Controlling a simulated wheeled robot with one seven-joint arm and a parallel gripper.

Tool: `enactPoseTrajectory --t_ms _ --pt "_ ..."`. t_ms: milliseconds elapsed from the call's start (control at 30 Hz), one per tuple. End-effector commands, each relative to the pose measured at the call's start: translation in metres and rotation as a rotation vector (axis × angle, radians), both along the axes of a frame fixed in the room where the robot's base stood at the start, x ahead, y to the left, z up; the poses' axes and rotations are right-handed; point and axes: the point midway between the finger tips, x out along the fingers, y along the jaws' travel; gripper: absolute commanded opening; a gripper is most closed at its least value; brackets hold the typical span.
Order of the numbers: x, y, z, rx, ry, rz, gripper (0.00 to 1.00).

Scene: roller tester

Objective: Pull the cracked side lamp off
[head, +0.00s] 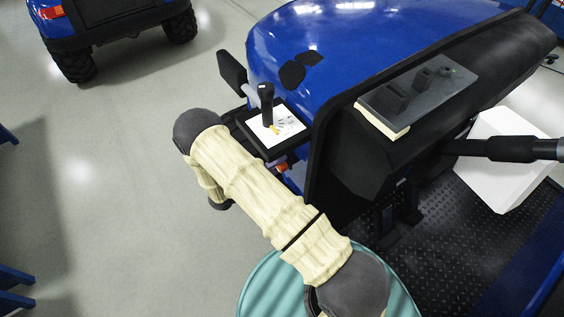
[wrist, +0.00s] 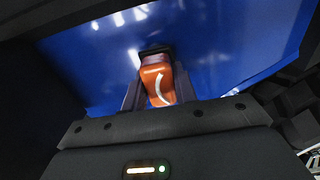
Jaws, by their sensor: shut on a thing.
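The cracked side lamp (wrist: 158,85) is an orange block with a white curved crack line down its face, seen in the wrist view. It sits at a dark mount (wrist: 155,51) against the blue bodywork (wrist: 225,55). My gripper (wrist: 157,92) is shut on the lamp, one finger on each side of it. In the head view, a small orange piece (head: 282,167) shows below the hood's side, partly behind my arm. My fingers are hidden there. I cannot tell whether the lamp is still fixed to its mount.
A black tray with a white sheet and a dark upright handle (head: 266,104) stands close above my forearm. A black mirror (head: 232,72) juts out to its left. A teal ribbed drum (head: 262,286) is below my arm. The grey floor at left is open.

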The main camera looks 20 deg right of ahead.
Motion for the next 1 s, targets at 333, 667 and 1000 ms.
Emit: enactPoseTrajectory --t_ms 333,667,1000 --pt "-0.001 0.006 -0.001 0.003 0.001 0.003 0.0" --pt "-0.004 0.012 -0.001 0.003 0.001 0.002 0.0" --pt "-0.004 0.012 0.0 0.001 0.0 0.0 0.22"
